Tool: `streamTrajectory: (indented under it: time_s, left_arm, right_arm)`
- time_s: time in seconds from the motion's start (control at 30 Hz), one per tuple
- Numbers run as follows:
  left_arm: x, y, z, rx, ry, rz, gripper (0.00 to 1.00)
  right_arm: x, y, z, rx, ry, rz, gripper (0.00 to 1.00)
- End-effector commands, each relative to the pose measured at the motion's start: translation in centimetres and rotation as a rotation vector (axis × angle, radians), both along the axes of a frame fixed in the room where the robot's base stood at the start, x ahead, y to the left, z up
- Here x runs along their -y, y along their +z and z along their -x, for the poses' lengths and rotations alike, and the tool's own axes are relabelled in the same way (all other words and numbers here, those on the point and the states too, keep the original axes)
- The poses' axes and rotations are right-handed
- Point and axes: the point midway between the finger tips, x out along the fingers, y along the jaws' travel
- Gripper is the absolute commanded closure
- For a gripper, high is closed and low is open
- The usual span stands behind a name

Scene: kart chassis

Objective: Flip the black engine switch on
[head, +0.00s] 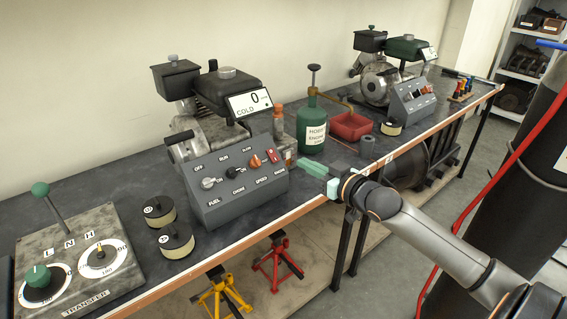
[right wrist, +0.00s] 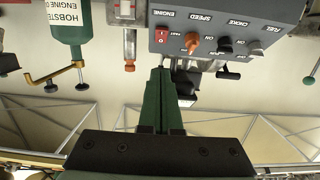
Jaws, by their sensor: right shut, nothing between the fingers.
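The near engine (head: 215,105) has a black tank and a grey control panel (head: 238,197) in front of it. On the panel's right end is a red rocker switch (head: 272,156); in the right wrist view the red switch (right wrist: 162,40) sits by the word ENGINE. I cannot tell which way it is pressed. My right gripper (head: 286,173) has green fingers, just right of the panel. In its wrist view the closed, empty fingers (right wrist: 161,70) point at the panel, in line with the switch; contact is unclear. My left gripper is out of view.
An orange knob (head: 255,161) and black choke lever (head: 231,171) are beside the switch. A green oil can (head: 312,125) and red tray (head: 350,126) stand behind my gripper. Another engine with a green tank (head: 405,48) stands farther right. A transfer box (head: 75,260) is at left.

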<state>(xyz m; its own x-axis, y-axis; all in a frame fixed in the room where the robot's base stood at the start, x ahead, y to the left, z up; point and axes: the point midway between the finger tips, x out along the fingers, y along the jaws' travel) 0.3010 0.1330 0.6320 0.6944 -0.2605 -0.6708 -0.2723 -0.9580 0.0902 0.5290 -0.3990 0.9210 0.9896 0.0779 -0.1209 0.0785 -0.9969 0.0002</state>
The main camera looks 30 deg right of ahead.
Motion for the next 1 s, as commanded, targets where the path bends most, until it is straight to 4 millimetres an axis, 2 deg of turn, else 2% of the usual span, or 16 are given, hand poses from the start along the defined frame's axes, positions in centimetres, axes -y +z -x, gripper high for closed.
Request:
streamTrajectory:
  time_s: [0.57, 0.6, 0.8, 1.0]
  left_arm:
    - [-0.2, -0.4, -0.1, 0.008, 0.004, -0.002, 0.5]
    - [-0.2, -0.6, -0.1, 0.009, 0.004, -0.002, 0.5]
    - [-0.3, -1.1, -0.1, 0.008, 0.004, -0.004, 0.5]
    - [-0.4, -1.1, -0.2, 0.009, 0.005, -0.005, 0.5]
  right_arm:
    - [-0.6, -0.8, -7.0, 0.002, -0.001, -0.002, 1.0]
    - [-0.6, -1.6, -7.4, -0.001, -0.001, -0.003, 1.0]
    - [-0.7, -3.5, -8.8, -0.002, 0.0, -0.002, 1.0]
    - [-0.8, -4.0, -9.3, -0.001, 0.0, 0.0, 1.0]
